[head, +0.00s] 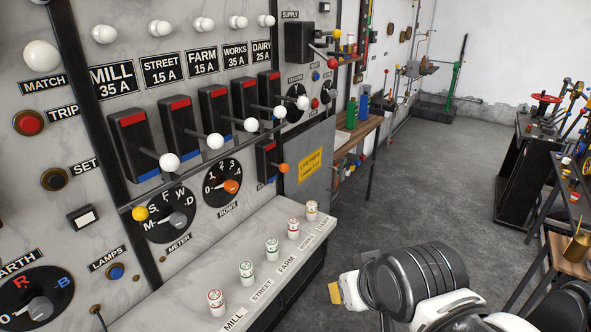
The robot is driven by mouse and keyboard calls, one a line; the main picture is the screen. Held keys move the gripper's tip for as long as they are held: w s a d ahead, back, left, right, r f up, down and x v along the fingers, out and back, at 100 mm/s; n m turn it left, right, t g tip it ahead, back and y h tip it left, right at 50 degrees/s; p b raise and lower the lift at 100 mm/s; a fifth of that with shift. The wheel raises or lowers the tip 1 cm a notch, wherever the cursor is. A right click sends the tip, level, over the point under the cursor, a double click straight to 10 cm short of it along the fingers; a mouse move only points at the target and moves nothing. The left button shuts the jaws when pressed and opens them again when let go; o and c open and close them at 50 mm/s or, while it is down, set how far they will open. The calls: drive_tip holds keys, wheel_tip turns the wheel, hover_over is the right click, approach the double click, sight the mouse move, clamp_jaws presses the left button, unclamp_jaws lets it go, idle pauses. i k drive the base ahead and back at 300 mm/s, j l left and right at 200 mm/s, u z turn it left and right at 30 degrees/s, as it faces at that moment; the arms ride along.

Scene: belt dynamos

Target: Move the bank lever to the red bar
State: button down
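A small black switch box (266,161) with a red bar (267,147) at its top is on the panel, right of the round dials. Its lever ends in an orange knob (284,168) and sticks out from the panel. The label below it is partly hidden, so I cannot read whether it says bank; its lower end is hard to make out. My gripper (337,292) is at the lower middle, well below and to the right of this lever, touching nothing visible. Only a yellowish tip shows, so its opening cannot be told.
Several larger switches (133,145) with white-knobbed levers and red and blue bars line the panel. Labelled pots stand on a ledge (200,318). A workbench (360,130) is behind; racks stand right. Floor between is clear.

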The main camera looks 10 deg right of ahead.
sight(283, 167)
drive_tip(key=i+l+u, duration=0.1)
drive_tip(key=i, duration=0.4)
drive_tip(key=i+l+u, duration=0.1)
drive_tip(key=i, duration=0.4)
drive_tip(key=l, duration=0.1)
